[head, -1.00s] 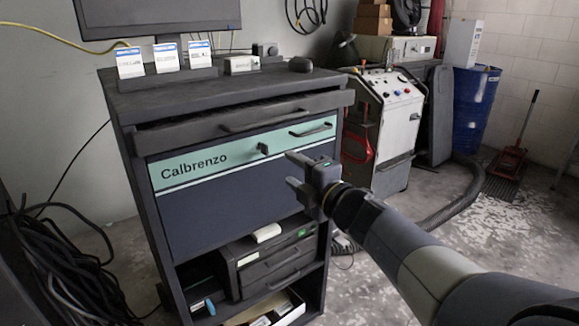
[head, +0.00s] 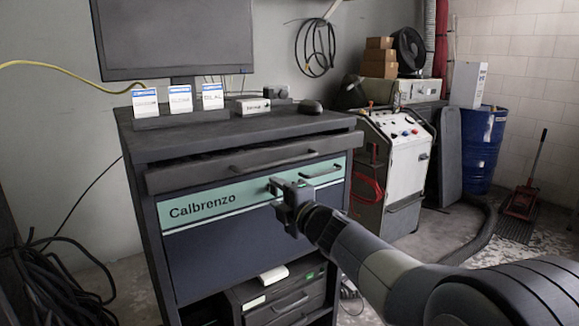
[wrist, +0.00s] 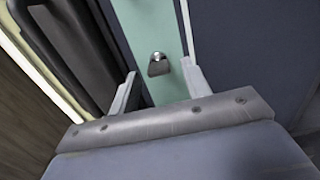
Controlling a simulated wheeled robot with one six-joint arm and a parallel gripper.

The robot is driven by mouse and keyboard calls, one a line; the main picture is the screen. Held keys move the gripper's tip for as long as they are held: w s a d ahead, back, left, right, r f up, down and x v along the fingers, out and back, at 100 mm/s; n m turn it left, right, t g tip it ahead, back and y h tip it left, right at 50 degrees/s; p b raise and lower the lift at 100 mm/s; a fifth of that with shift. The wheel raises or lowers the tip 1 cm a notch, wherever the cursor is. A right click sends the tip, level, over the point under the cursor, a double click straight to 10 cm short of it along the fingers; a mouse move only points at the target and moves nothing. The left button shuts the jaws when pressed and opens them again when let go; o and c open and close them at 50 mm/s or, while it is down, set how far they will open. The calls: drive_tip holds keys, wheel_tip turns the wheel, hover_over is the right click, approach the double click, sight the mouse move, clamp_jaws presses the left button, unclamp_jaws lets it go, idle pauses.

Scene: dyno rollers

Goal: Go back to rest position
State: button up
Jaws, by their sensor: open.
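My gripper (head: 286,192) is open and empty in front of the dark cabinet (head: 230,255) with the green "Calbrenzo" band (head: 225,205). In the wrist view my two fingers (wrist: 157,78) are spread, and a small metal knob or latch (wrist: 158,64) on the green band shows between and beyond their tips. I cannot tell whether the fingers touch the cabinet. In the head view my gripper covers the knob.
A slightly pulled-out top drawer (head: 250,160) juts above the band. A monitor (head: 175,38) and label cards (head: 180,98) stand on top. Cables (head: 60,280) lie at left. A white machine (head: 400,165) and a blue barrel (head: 482,150) stand at right.

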drive_tip(key=shift+w+a, duration=0.3)
drive_tip(key=shift+w, duration=0.1)
drive_tip(key=shift+s+d, duration=0.1)
drive_tip(key=shift+s, duration=0.05)
